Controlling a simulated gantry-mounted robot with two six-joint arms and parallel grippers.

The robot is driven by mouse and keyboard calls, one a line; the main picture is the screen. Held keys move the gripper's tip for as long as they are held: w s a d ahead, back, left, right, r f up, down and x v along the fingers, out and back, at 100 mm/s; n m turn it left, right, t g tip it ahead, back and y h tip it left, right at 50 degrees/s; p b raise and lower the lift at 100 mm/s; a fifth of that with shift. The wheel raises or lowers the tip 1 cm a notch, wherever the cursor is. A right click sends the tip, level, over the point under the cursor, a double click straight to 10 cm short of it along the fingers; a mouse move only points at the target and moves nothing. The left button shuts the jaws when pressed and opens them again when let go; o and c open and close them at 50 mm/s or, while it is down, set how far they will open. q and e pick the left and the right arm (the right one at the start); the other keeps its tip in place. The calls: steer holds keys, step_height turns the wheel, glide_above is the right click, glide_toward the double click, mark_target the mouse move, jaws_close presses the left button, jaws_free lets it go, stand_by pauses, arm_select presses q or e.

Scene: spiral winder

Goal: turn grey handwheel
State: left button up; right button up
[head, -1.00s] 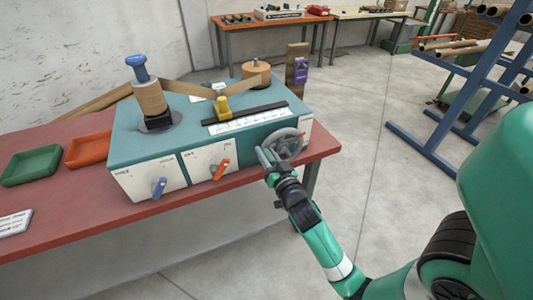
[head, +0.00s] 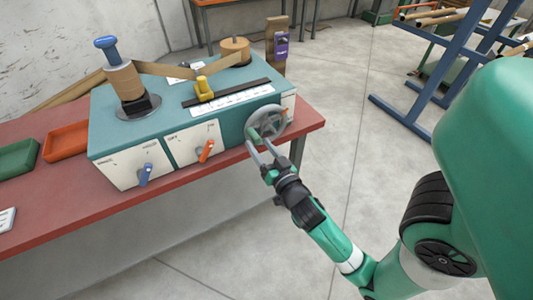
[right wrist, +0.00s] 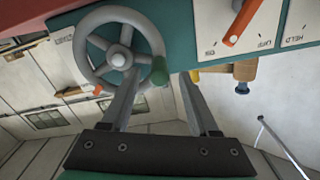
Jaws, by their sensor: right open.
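The grey handwheel (head: 268,121) is on the right end of the front of the teal winder (head: 150,82). It has a round rim, several spokes and a green knob (right wrist: 160,72) on its rim. In the right wrist view the wheel (right wrist: 118,59) fills the upper left. My right gripper (head: 261,144) is open at the lower left of the wheel. In the right wrist view its two fingers (right wrist: 160,78) point up on either side of the knob, with gaps. I cannot tell whether the knob is fully between the fingertips in depth. My left gripper is not in view.
An orange lever (head: 207,150) and a blue lever (head: 145,174) stick out from the winder's front panels. The red table (head: 100,205) has green and orange trays (head: 66,142) at left. A blue rack (head: 440,90) stands at the right. The floor between is clear.

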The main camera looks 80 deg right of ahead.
steer(key=v, duration=0.4)
steer(key=shift+s+a, duration=0.2)
